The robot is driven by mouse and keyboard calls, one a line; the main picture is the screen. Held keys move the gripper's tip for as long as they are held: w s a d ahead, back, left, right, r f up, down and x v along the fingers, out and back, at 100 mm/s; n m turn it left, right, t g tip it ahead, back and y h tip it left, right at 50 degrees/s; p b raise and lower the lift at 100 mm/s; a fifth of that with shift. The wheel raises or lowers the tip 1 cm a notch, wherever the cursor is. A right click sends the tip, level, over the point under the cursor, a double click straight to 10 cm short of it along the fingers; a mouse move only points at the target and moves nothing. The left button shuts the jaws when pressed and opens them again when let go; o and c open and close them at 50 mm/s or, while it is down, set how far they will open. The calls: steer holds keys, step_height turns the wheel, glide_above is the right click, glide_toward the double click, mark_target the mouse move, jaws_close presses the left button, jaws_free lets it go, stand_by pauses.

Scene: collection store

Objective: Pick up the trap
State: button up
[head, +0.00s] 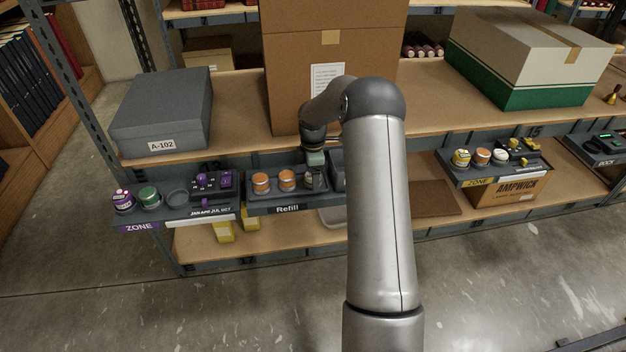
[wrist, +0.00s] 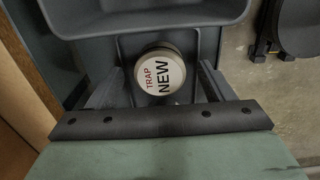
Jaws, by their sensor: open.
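The trap (wrist: 159,72) shows in the wrist view as a round pale lid marked "TRAP NEW" in red and black. It sits in a grey tray compartment. My gripper (wrist: 161,88) is open, with one finger on each side of the trap; I cannot tell whether either touches it. In the head view my gripper (head: 315,176) is low over the "Refill" tray (head: 287,209), right of two orange-topped jars (head: 274,181). I cannot make out the trap clearly there.
An empty grey bin (wrist: 150,12) borders the trap's compartment in the wrist view. A large cardboard box (head: 300,95) stands on the shelf behind my arm. A purple-labelled zone tray (head: 205,213) is to the left, a yellow-labelled one (head: 490,178) to the right.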

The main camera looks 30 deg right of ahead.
steer(key=c, duration=1.1)
steer(key=shift+o, duration=0.2)
steer(key=shift+r, duration=0.15)
